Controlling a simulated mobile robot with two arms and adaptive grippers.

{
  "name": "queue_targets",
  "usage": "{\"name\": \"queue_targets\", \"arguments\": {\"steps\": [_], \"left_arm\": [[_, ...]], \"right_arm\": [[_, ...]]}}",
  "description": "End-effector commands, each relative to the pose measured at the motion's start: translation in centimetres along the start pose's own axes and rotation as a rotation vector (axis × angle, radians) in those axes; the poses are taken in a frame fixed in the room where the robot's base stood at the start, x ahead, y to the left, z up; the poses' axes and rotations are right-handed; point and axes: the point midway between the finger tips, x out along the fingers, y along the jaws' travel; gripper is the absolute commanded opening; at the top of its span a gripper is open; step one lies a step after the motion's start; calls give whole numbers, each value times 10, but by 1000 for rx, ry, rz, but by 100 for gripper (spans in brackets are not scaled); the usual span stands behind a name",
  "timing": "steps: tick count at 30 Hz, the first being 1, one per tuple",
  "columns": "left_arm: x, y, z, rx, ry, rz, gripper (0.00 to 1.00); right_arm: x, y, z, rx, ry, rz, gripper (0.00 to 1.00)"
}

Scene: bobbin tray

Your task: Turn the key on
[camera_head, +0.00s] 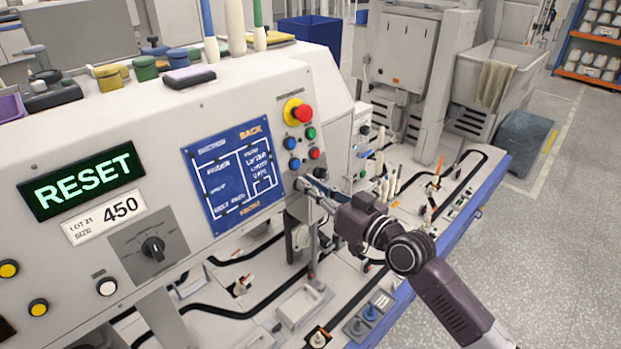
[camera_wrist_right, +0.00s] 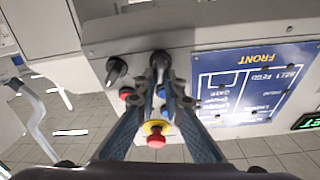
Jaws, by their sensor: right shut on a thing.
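The key sits at the lower right of the machine's white front panel (camera_head: 90,130), below the small coloured buttons. My right gripper (camera_head: 304,186) reaches in from the lower right with its fingertips at the panel. In the right wrist view the two long fingers of my right gripper (camera_wrist_right: 160,72) meet at the panel, shut on the key. The key is almost wholly hidden between the fingertips, so its angle cannot be told. A green-lit display (camera_head: 83,181) reads RESET. My left gripper is not in view.
Just above the fingertips are a red-and-yellow emergency stop (camera_head: 300,113) and several coloured buttons. A dark knob (camera_wrist_right: 115,70) stands beside the fingers. A blue diagram plate (camera_head: 233,173) and a selector dial (camera_head: 152,246) lie left. Below is a cluttered work deck (camera_head: 255,290).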

Motion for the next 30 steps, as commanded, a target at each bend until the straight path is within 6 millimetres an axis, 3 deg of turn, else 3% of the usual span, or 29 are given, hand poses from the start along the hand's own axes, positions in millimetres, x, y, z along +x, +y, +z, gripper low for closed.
{"name": "queue_targets", "arguments": {"steps": [1, 15, 30], "left_arm": [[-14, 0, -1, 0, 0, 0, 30], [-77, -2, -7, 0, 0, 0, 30], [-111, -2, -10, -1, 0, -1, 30]], "right_arm": [[0, -1, -5, 45, -2, 11, 0], [0, 2, -5, 472, -3, 118, 0], [-1, 5, 1, 784, -1, 196, 0]]}}
